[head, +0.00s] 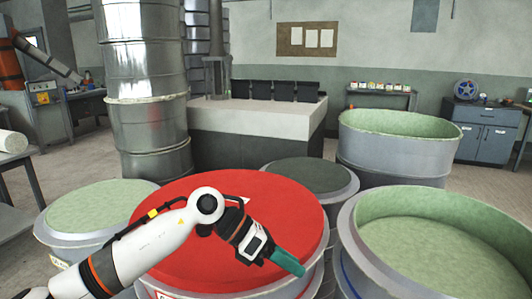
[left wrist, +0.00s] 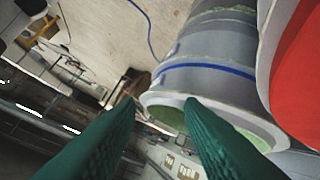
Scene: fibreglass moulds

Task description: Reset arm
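My left arm comes in from the left over a large round mould with a red top (head: 290,205). My left gripper (head: 298,270) has green fingers and hangs above the right front part of that red top, pointing right and down. In the left wrist view the two green fingers (left wrist: 158,100) are spread apart with nothing between them, so the gripper is open and empty. The red top also shows at the right edge of that view (left wrist: 302,85). My right gripper is in neither view.
Drum-like moulds stand close around: a pale green one (head: 95,208) at left, a dark-topped one (head: 310,177) behind, and open green-lined ones at right (head: 440,245) and back right (head: 400,165). A tall metal column (head: 145,80) rises behind. A cabinet (head: 482,135) stands far right.

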